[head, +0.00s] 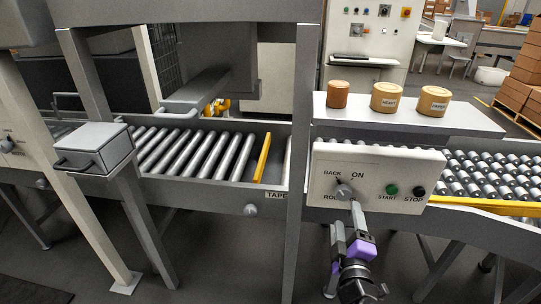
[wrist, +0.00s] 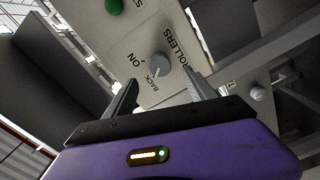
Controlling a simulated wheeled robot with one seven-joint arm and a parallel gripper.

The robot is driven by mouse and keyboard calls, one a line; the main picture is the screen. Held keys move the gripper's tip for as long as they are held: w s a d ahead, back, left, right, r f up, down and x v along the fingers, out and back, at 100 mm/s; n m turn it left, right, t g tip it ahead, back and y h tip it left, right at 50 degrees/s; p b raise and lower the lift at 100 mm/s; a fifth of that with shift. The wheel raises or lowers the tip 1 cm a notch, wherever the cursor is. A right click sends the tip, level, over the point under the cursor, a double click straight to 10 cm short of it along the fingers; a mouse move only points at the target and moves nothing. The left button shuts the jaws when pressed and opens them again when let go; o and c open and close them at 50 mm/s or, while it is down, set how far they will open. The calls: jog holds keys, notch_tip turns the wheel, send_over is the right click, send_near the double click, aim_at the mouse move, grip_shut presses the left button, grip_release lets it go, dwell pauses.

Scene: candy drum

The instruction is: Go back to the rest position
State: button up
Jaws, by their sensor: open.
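My gripper (head: 349,212) is in front of the white control panel (head: 400,160), just below the grey rotary knob (head: 343,191). In the wrist view my gripper (wrist: 160,80) has its two fingers spread with nothing between their tips. The knob (wrist: 159,63) shows just beyond the fingertips, apart from them as far as I can see. The labels BACK, ON and ROLLERS surround the knob. I cannot tell for sure which label it points to.
A green START button (head: 391,190) and a black STOP button (head: 419,191) sit right of the knob. A shelf (head: 450,122) above holds three tan drums (head: 386,97). A roller conveyor (head: 200,150) with a yellow bar (head: 262,158) lies left, behind a grey post (head: 298,140).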

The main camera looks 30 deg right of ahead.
jog(key=s+a+m+t+y, duration=0.3)
jog(key=s+a+y, duration=0.4)
jog(key=s+a, duration=0.45)
jog(key=s+a+m+g+y, duration=0.1)
jog(key=s+a, duration=0.1)
jog(key=s, duration=0.5)
jog(key=s+a+m+g+y, duration=0.1)
jog(key=s+a, duration=0.2)
jog(key=s, duration=0.4)
jog(key=s+a+r+m+g+y, duration=0.1)
jog(key=s+a+m, duration=0.1)
jog(key=s, duration=0.5)
jog(key=shift+a, duration=0.75)
